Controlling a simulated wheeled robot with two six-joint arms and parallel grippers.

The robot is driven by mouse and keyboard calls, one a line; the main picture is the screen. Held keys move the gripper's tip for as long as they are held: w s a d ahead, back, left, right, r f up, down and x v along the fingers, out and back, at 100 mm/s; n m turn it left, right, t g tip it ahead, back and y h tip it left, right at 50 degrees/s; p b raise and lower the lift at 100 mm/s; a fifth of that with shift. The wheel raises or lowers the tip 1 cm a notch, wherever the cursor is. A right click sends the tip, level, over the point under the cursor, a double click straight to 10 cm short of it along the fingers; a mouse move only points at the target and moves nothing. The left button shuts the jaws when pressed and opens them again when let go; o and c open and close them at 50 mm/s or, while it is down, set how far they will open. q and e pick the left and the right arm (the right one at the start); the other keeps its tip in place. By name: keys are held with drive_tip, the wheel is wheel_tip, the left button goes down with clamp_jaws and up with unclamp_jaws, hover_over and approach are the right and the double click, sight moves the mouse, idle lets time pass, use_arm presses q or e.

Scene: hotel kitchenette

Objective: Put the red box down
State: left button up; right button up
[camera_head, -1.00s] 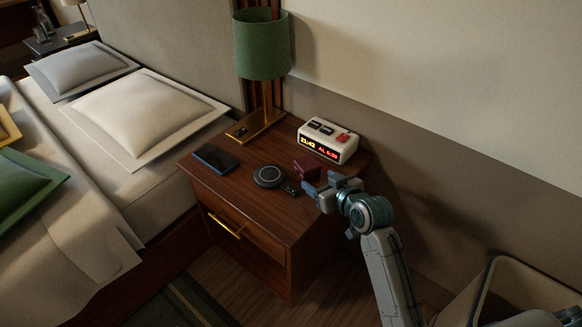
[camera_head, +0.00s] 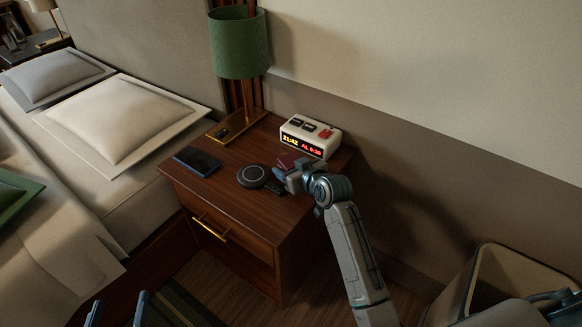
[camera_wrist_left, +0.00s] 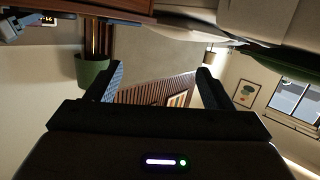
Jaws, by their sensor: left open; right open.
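The small dark red box (camera_head: 287,161) is on the wooden nightstand (camera_head: 231,190), just in front of the white alarm clock (camera_head: 310,137). My right gripper (camera_head: 287,176) is open at the box's near side, its fingers overlapping the box in the head view. The lower part of the box is hidden, and I cannot tell whether the fingers touch it. My left gripper (camera_head: 118,306) is open and empty at the bottom left of the head view, away from the nightstand. Its spread fingers also show in the left wrist view (camera_wrist_left: 158,84).
A black round charging pad (camera_head: 252,175), a small dark item (camera_head: 274,187) and a phone (camera_head: 197,161) lie on the nightstand. A green lamp (camera_head: 239,45) stands at the back. The bed is left; an open bin (camera_head: 476,277) is lower right.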

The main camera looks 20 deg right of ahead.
drive_tip(key=c, duration=0.8)
drive_tip(key=shift+r, duration=0.15)
